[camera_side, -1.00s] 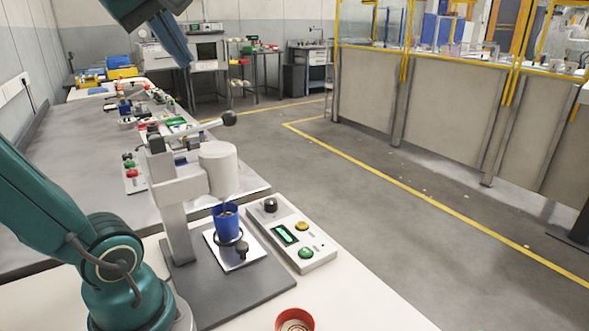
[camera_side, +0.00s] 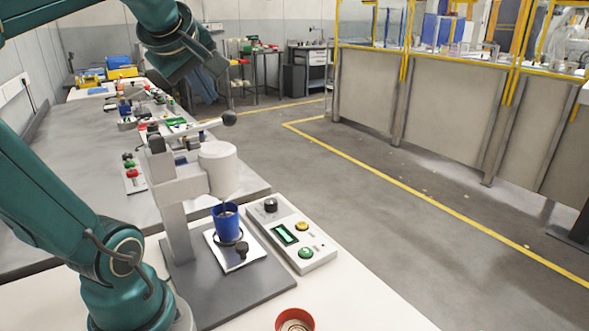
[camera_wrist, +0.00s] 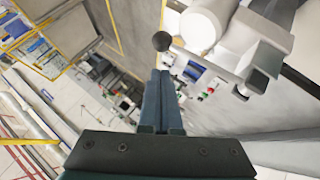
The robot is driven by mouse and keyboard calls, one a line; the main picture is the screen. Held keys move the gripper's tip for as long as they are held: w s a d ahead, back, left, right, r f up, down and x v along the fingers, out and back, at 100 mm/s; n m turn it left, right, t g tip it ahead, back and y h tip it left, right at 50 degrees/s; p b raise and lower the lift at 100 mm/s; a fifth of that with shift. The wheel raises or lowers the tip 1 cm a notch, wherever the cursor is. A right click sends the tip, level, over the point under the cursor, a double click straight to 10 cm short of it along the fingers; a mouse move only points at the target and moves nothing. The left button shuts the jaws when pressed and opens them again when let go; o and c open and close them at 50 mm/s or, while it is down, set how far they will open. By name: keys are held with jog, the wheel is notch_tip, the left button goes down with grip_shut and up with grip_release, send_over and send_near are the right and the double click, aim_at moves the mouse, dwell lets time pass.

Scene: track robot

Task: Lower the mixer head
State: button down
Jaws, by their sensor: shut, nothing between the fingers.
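The mixer's white head (camera_side: 219,166) sits on a grey stand above a blue cup (camera_side: 227,223). A lever with a round black knob (camera_side: 229,118) sticks out from the top of the stand. In the wrist view the knob (camera_wrist: 162,41) lies just beyond my fingertips, with the white head (camera_wrist: 207,22) to the right. My gripper (camera_side: 205,92) is up and to the left of the knob in the side view, apart from it. Its fingers are together and empty in the wrist view (camera_wrist: 158,78).
A control box (camera_side: 290,233) with a dark knob and yellow and green buttons stands right of the mixer. A red bowl (camera_side: 295,320) is at the front table edge. A grey bench (camera_side: 85,165) with several small items extends behind.

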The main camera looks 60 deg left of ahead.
aim_at(224, 121)
jog(key=shift+w+d+f, duration=0.2)
jog(key=shift+w+f, duration=0.4)
jog(key=shift+f, duration=0.3)
jog(key=shift+w+f+m+g, duration=0.4)
jog(key=shift+f+g, duration=0.15)
jog(key=shift+g, duration=0.15)
jog(key=shift+w+f+g, duration=0.1)
jog(key=shift+f+g, duration=0.35)
jog(key=shift+g, duration=0.15)
jog(key=shift+w+f+g, duration=0.1)
jog(key=shift+f+g, duration=0.2)
jog(key=shift+f, duration=0.5)
